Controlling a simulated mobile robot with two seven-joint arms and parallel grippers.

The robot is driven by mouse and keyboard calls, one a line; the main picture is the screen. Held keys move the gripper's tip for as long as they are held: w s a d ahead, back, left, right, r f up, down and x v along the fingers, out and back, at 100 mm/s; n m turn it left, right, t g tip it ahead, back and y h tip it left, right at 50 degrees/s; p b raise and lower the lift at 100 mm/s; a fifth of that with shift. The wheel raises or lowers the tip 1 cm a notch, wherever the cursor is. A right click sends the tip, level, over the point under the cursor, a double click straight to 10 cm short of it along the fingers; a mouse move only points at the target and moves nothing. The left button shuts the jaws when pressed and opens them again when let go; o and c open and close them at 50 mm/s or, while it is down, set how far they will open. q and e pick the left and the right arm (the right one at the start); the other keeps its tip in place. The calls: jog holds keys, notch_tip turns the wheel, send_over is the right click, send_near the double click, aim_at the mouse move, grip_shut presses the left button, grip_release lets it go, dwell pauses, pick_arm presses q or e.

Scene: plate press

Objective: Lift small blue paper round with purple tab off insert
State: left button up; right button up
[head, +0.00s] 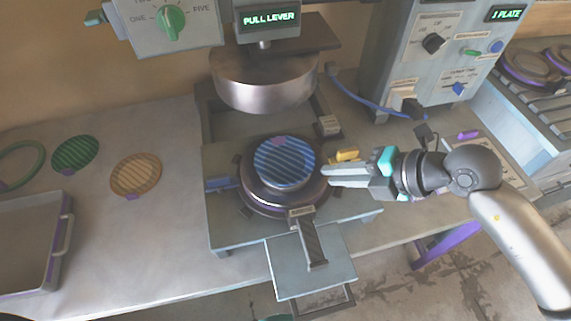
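The small blue striped paper round (285,163) lies on top of the round insert (271,200) in the middle of the press bed. A faint purple patch, possibly its tab, shows at its far edge. My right gripper (327,176) reaches in from the right, with its fingertips beside the right edge of the round and insert. Its fingers look close together; I cannot tell whether there is a gap or whether they touch anything. My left gripper is out of view.
A metal press head (264,82) hangs behind and above the insert. A yellow piece (347,155) lies just behind my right fingers. A handle (313,243) sticks out in front. Green (75,154) and orange (136,175) rounds and a grey tray (62,240) are at left.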

aim_at(310, 174)
jog(key=b+x, duration=0.1)
jog(key=x, duration=0.5)
jog(key=shift+w+r, duration=0.1)
jog(key=shift+w, duration=0.1)
jog(key=shift+s, duration=0.1)
grip_shut()
